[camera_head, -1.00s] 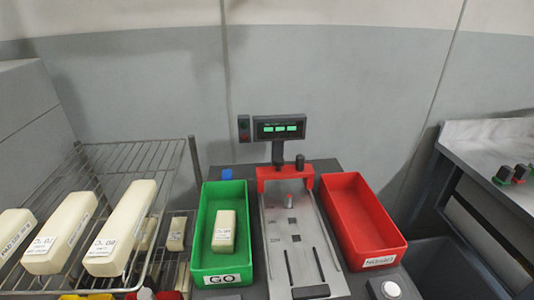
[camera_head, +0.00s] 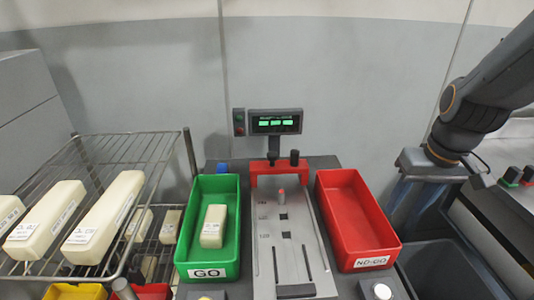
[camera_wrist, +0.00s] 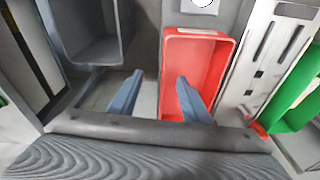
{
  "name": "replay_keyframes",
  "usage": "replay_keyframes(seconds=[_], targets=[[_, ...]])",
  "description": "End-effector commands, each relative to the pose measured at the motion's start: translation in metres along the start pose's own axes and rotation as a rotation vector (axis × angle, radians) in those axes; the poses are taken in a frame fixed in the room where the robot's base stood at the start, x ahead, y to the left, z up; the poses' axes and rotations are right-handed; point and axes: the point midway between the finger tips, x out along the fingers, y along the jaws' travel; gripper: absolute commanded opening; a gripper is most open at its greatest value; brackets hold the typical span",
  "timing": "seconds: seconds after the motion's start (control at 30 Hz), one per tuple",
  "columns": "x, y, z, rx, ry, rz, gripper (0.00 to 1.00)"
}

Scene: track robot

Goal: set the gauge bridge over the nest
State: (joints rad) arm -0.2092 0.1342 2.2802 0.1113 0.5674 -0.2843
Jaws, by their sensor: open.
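The red gauge bridge (camera_head: 282,168) stands upright as an arch across the far end of the light metal plate (camera_head: 292,238), with dark knobs on top. A red part at the plate's near end in the wrist view (camera_wrist: 259,130) looks like the same bridge. The plate has square openings, two long slots and a small reddish pin; which of these is the nest I cannot tell. My gripper (camera_wrist: 160,98) is open and empty, its blue-grey fingers apart beside and partly over the red tray. In the head view it hangs at the right, away from the bridge.
The red NO-GO tray (camera_head: 352,215) lies between my gripper and the plate. The green GO tray (camera_head: 190,230), holding a cream block (camera_head: 213,226), is left of the plate. A display (camera_head: 275,122) stands behind the bridge. A wire rack (camera_head: 130,170) with cream blocks is at left, a grey bin (camera_head: 440,262) at right.

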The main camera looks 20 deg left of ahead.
Motion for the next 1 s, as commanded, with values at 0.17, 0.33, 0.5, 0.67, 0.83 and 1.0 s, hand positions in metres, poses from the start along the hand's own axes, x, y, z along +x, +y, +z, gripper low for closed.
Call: replay_keyframes(seconds=[0.17,0.33,0.5,0.67,0.83,1.0], targets=[[-0.006,-0.115,-0.116,-0.405,0.082,-0.098,0.44],[-0.024,-0.217,-0.171,-0.699,0.152,-0.177,0.44],[-0.035,-0.269,-0.189,-0.838,0.190,-0.217,0.44],[-0.025,-0.280,-0.192,-0.862,0.193,-0.224,0.44],[0.000,-0.286,-0.193,-0.858,0.191,-0.223,0.44],[0.022,-0.292,-0.196,-0.858,0.193,-0.222,0.44]])
